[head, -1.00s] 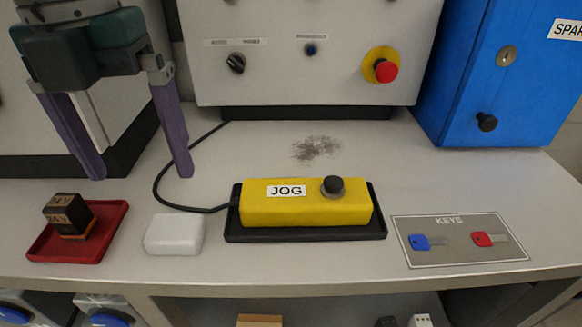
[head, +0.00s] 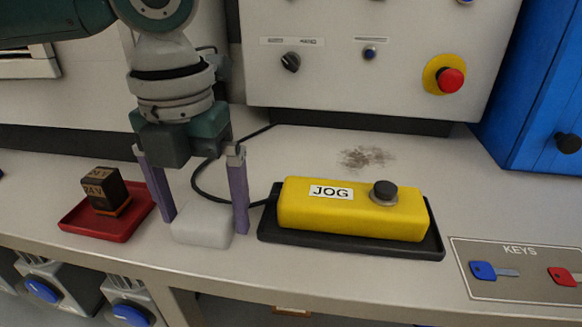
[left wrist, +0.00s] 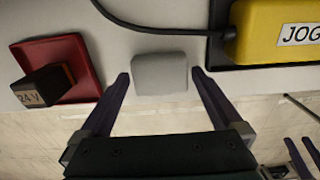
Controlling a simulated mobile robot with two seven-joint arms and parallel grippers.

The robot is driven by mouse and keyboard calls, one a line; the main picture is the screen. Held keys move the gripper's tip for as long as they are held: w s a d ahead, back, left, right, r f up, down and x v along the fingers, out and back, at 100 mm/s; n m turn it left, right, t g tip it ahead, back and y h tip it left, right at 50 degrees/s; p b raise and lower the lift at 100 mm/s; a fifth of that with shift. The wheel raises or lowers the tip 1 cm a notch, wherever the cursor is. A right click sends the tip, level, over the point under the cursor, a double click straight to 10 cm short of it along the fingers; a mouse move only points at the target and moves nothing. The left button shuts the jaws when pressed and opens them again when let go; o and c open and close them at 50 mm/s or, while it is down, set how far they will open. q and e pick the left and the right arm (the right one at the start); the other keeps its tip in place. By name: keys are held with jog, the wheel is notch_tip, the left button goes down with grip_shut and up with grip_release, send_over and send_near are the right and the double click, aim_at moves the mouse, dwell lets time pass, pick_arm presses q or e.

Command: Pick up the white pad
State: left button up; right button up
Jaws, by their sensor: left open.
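The white pad (head: 203,226) is a small pale block lying on the bench between the red tray and the yellow JOG box. My left gripper (head: 205,228) is open, with its two purple fingers pointing down, one on each side of the pad in the head view. In the left wrist view the pad (left wrist: 159,74) lies just ahead of and between the fingertips (left wrist: 159,74), with gaps showing on both sides. I cannot tell whether the fingertips touch the bench.
A red tray (head: 76,222) with a dark 24 V block (head: 104,190) is left of the pad. The yellow JOG box (head: 335,212) on a black tray (head: 440,250) is close on the right, with a black cable (head: 200,185) behind. A key board (head: 480,290) lies farther right.

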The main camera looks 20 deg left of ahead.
aim_at(204, 214)
pick_arm(q)
jog(key=shift+c, duration=0.2)
jog(key=c, duration=1)
notch_tip(204, 214, up, 20)
jog(key=p, duration=0.6)
jog(key=shift+r+p, duration=0.1)
jog(key=shift+p, duration=0.2)
jog(key=shift+c, duration=0.2)
